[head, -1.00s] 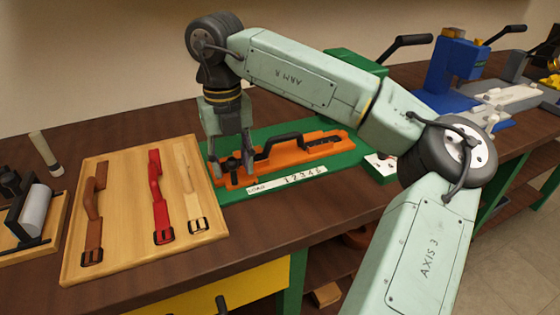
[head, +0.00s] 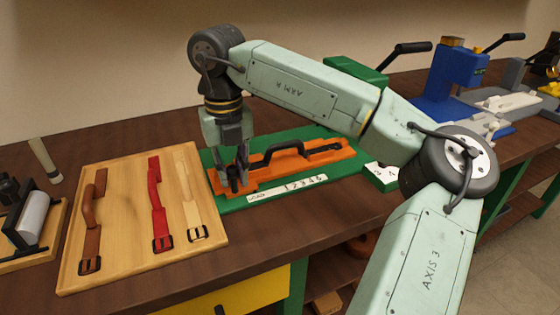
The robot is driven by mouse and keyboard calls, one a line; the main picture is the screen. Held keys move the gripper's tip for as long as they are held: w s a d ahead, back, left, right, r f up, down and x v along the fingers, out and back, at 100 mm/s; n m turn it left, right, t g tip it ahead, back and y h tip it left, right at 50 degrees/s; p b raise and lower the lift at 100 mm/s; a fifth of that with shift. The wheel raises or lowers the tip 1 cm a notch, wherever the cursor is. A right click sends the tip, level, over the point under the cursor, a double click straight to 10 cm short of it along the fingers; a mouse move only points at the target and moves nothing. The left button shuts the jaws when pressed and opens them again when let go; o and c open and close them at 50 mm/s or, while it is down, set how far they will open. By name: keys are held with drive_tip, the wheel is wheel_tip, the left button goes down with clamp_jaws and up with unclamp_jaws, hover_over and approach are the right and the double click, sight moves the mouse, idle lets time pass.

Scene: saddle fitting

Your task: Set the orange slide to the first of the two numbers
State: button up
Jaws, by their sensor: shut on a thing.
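The orange slide (head: 328,157) lies on a green base plate (head: 212,207) on the bench. It has a black arched handle (head: 286,148) on top and dark parts toward its right end. A white strip (head: 270,193) marked LOAD and a row of numbers runs along its front. My gripper (head: 237,179) points down at the left end of the slide and is shut on a dark upright post there. The fingers partly hide the post. A white card (head: 381,171) with two black marks sits on a green block at right; I cannot read it surely.
A wooden board (head: 128,235) with brown, red and cream straps lies left of the base plate. A roller stand (head: 33,212) is at far left. A blue press (head: 453,82) and a green lever device (head: 356,70) stand behind. My forearm passes above the slide.

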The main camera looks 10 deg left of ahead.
drive_tip(key=shift+w+d, duration=0.25)
drive_tip(key=shift+d, duration=0.15)
drive_tip(key=shift+w+d, duration=0.1)
drive_tip(key=shift+w+d, duration=0.55)
drive_tip(key=shift+d, duration=0.3)
drive_tip(key=shift+w+d, duration=0.55)
drive_tip(key=shift+d, duration=0.3)
drive_tip(key=shift+w+d, duration=0.55)
drive_tip(key=shift+d, duration=0.3)
drive_tip(key=shift+s+a, duration=0.1)
drive_tip(key=shift+a, duration=0.05)
drive_tip(key=o, duration=0.9)
drive_tip(key=shift+c, duration=0.2)
